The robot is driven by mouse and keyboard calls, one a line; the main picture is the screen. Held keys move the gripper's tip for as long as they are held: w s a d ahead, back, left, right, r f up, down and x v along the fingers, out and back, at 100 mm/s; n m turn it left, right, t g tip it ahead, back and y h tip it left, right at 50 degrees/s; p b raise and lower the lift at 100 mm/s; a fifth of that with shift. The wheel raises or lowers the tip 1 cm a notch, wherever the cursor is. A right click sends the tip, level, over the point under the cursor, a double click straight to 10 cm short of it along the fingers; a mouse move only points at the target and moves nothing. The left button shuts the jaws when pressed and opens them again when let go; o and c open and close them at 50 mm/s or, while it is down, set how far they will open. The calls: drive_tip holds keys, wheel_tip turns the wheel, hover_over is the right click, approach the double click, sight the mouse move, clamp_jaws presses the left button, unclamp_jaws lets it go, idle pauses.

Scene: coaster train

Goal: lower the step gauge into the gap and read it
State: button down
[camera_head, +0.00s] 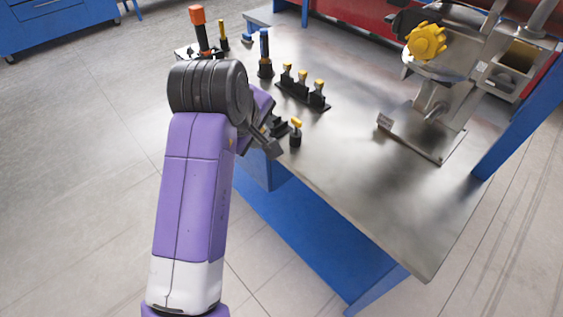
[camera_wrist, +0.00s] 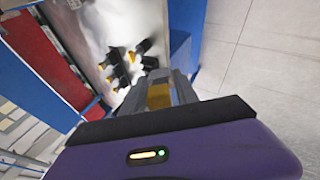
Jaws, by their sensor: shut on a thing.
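My gripper (camera_wrist: 160,88) is shut on a yellow block-like grip (camera_wrist: 159,96), which looks like the step gauge's handle. Its lower part is hidden by the fingers. In the head view my gripper (camera_head: 268,142) hangs at the table's near left edge, and the held piece cannot be made out there. The steel stand with a yellow toothed wheel (camera_head: 427,42) is at the table's right. The gap is not clearly visible, and my gripper is well to the left of that stand.
A black rack with several yellow-topped pieces (camera_head: 303,92) stands on the steel table (camera_head: 370,190). A small yellow-topped tool (camera_head: 296,133) stands close to my gripper. A blue-handled tool (camera_head: 264,52) and an orange-topped tool (camera_head: 199,30) stand farther back. The table's front middle is clear.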

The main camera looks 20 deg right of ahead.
drive_tip(key=s+a+r+n+t, duration=0.2)
drive_tip(key=s+a+r+t, duration=0.1)
drive_tip(key=r, duration=0.9)
drive_tip(key=s+a+r+n+t+h, duration=0.1)
drive_tip(key=a+r, duration=0.4)
drive_tip(key=r, duration=0.6)
drive_tip(key=s+a+r+n+t+h, duration=0.1)
drive_tip(key=s+a+r+n+t, duration=0.2)
drive_tip(key=r, duration=0.9)
drive_tip(key=shift+s+a+r+t, duration=0.35)
drive_tip(key=shift+s+t, duration=0.45)
drive_tip(key=shift+t, duration=0.3)
drive_tip(key=shift+f, duration=0.1)
